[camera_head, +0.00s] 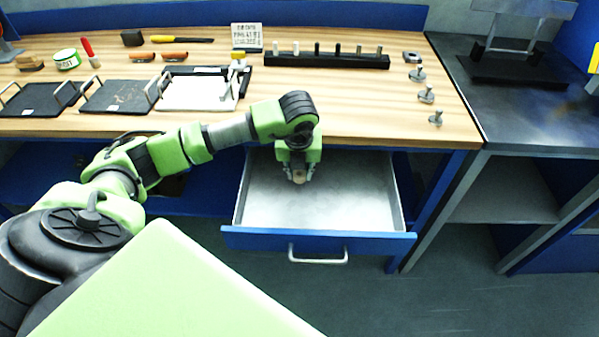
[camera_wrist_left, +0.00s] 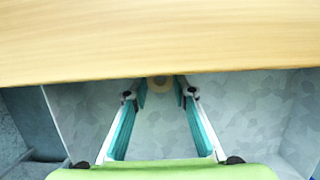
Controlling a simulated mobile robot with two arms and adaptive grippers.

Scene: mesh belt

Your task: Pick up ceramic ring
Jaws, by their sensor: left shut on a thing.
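The ceramic ring (camera_head: 299,176) is a small tan ring inside the open drawer. My left gripper (camera_head: 298,179) points down into the drawer and is shut on it. In the left wrist view the ring (camera_wrist_left: 158,83) sits between the two fingertips of the left gripper (camera_wrist_left: 160,90), close to the table edge. I cannot tell whether the ring touches the drawer floor. My right gripper is not in view.
The blue-fronted drawer (camera_head: 319,242) is pulled out and otherwise looks empty. The wooden worktop (camera_head: 370,115) overhangs its back. On the worktop are trays (camera_head: 117,96), a black peg rack (camera_head: 320,61) and small metal parts (camera_head: 427,95).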

